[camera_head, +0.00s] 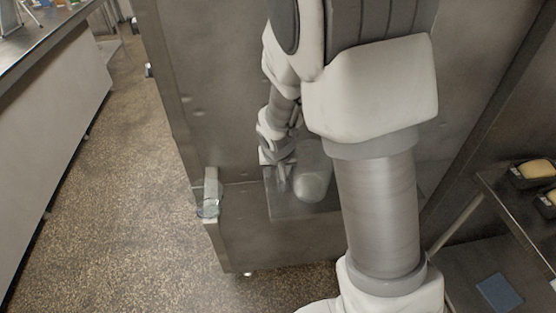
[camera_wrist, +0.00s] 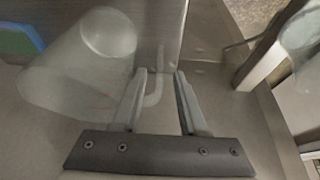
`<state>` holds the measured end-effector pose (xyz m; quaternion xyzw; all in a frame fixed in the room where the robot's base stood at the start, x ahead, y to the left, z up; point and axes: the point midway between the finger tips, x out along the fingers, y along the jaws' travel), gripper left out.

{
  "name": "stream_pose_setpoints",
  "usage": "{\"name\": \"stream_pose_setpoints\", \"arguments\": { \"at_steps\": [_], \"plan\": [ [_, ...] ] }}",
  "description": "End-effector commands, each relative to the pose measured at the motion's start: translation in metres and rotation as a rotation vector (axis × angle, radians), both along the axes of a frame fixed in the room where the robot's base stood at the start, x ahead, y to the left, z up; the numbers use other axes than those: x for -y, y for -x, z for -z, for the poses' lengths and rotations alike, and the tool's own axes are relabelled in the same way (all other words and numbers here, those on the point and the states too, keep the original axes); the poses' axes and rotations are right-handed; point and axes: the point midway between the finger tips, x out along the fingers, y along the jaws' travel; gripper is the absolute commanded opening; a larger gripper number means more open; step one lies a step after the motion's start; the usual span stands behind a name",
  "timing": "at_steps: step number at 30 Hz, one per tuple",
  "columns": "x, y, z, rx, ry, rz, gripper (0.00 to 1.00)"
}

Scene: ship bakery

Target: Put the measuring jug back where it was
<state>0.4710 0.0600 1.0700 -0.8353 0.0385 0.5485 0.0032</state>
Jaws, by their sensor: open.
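The measuring jug (camera_head: 312,186) is clear and stands on a low steel surface in the head view, partly behind my arm. In the wrist view the jug (camera_wrist: 75,75) fills the upper left, and its thin handle (camera_wrist: 155,88) shows between my fingers. My gripper (camera_head: 283,180) is just left of the jug in the head view. In the wrist view my gripper (camera_wrist: 162,78) is open, with one finger on each side of the handle. I cannot tell whether either finger touches it.
A clear glass-like object (camera_head: 207,208) sits at the left edge of the steel cabinet (camera_head: 245,238). A rack with dark tins (camera_head: 535,170) stands at the right. A blue item (camera_head: 499,290) lies low at the right. The speckled floor (camera_head: 130,190) at the left is clear.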

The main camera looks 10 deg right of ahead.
Motion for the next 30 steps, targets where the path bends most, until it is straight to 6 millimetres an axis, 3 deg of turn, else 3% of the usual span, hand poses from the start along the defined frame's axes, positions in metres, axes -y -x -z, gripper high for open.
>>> {"name": "stream_pose_setpoints", "arguments": {
  "at_steps": [10,23,30],
  "plan": [
    [-0.004,0.021,-0.050,0.003,-0.002,-0.002,0.42],
    [0.003,0.038,-0.086,0.005,-0.012,0.008,0.42],
    [0.032,0.084,-0.145,0.026,-0.044,0.012,0.42]
  ]
}}
